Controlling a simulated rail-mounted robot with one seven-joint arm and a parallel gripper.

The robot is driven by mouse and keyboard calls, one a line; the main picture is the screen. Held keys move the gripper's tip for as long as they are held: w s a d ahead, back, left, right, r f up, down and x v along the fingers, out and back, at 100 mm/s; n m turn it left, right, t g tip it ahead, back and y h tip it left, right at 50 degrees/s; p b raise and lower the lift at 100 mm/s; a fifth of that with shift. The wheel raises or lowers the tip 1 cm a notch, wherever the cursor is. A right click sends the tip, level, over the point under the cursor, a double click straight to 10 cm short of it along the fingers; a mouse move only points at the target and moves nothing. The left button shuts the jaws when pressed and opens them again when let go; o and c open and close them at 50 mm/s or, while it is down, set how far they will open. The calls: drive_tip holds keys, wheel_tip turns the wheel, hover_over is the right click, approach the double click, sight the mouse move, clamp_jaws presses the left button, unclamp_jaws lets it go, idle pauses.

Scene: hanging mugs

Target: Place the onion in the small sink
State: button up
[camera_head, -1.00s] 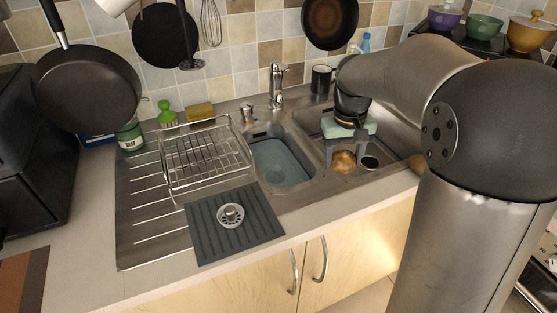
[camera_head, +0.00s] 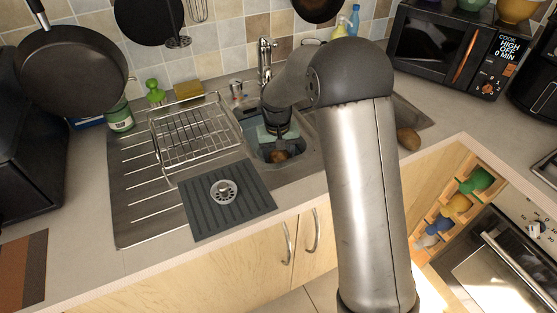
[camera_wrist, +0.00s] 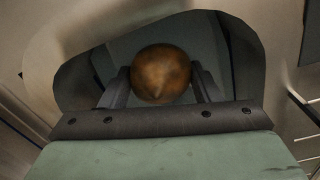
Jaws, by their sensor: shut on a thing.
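The onion (camera_head: 279,156) is brown and round. My gripper (camera_head: 277,152) is shut on it, with the fingers at its two sides in the wrist view, where the onion (camera_wrist: 161,74) fills the gap between them. The small sink (camera_head: 262,151) is the basin next to the drying rack, with a bluish-grey inside. In the head view my gripper and the onion are over or inside this basin. The exact height of the onion above the basin floor is hard to tell. My arm hides most of the large sink.
A wire drying rack (camera_head: 190,135) and a dark ribbed mat (camera_head: 212,212) with a strainer (camera_head: 223,192) lie left of the basin. The tap (camera_head: 264,60) stands behind it.

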drive_tip(key=shift+f, duration=1.6)
drive_tip(key=shift+f, duration=0.25)
drive_tip(key=o, duration=1)
drive_tip(key=shift+r, duration=0.1)
drive_tip(key=shift+o, duration=0.2)
drive_tip(key=r, duration=1.1)
drive_tip(key=shift+a+r+b, duration=0.2)
drive_tip(key=shift+b, duration=0.1)
drive_tip(key=shift+s+r, duration=0.15)
drive_tip(key=shift+r, duration=0.4)
drive_tip(key=s+d+r, duration=0.1)
drive_tip(key=s+d, duration=0.1)
drive_tip(key=s, duration=0.2)
drive_tip(key=s+d+r, duration=0.2)
drive_tip(key=s, duration=0.3)
drive_tip(key=s+d+r, duration=0.1)
drive_tip(key=s+d, duration=0.1)
drive_tip(key=s, duration=0.3)
drive_tip(key=shift+s+d+r, duration=0.1)
drive_tip(key=shift+d+r, duration=0.05)
drive_tip(key=shift+r, duration=0.1)
drive_tip(key=s+d+f, duration=0.1)
drive_tip(key=s, duration=0.7)
drive_tip(key=s+d+f, duration=0.1)
drive_tip(key=s+d, duration=0.1)
drive_tip(key=s, duration=0.6)
drive_tip(key=shift+s+d+f+m+y, duration=0.25)
drive_tip(key=shift+d+f+m+y, duration=0.05)
drive_tip(key=shift+m, duration=0.1)
